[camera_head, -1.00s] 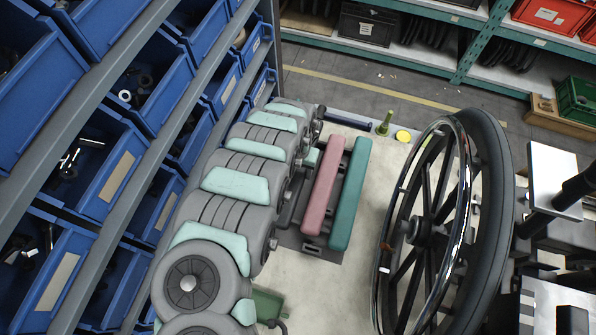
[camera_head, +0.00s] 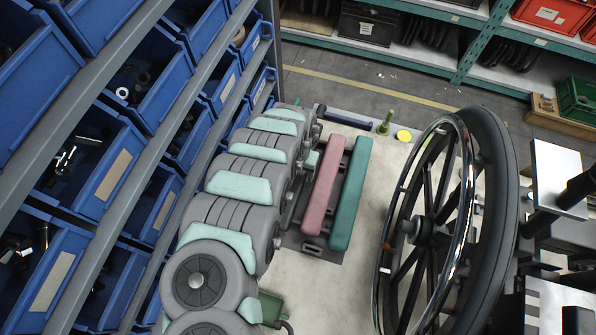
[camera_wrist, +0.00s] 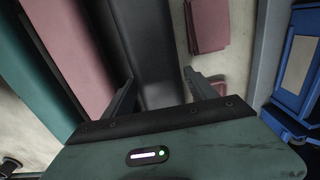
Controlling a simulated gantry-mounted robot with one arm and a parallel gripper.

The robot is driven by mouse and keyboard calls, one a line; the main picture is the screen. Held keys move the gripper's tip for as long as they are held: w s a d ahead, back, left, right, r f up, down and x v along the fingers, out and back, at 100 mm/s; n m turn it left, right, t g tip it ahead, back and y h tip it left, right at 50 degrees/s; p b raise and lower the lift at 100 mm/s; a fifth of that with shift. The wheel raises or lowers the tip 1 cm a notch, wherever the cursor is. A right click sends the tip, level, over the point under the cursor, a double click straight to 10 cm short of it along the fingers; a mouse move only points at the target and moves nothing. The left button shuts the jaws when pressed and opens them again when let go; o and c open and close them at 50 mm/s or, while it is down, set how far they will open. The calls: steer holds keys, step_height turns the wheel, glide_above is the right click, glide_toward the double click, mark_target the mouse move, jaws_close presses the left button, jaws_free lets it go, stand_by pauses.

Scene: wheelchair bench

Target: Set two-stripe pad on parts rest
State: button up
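A pink pad (camera_head: 323,185) and a teal pad (camera_head: 349,195) lie side by side on a dark base (camera_head: 313,246) on the bench. In the wrist view the pink pad (camera_wrist: 72,50) and the teal pad (camera_wrist: 28,80) are at the left. My gripper (camera_wrist: 159,78) is open, its fingers on either side of a dark grey bar-like pad (camera_wrist: 145,35); I cannot tell whether they touch it. A smaller pink piece (camera_wrist: 206,22) lies right of it. No stripes are clear on any pad, so I cannot tell which is two-stripe. My arm hides the gripper in the head view.
A large wheel (camera_head: 425,230) stands right of the pads. A green bottle (camera_head: 385,124), a yellow disc (camera_head: 404,135) and a dark blue bar (camera_head: 350,120) are at the bench's back. Blue bins (camera_head: 95,165) line the left. Pale bench surface is free between pads and wheel.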

steer(key=shift+o, duration=0.8)
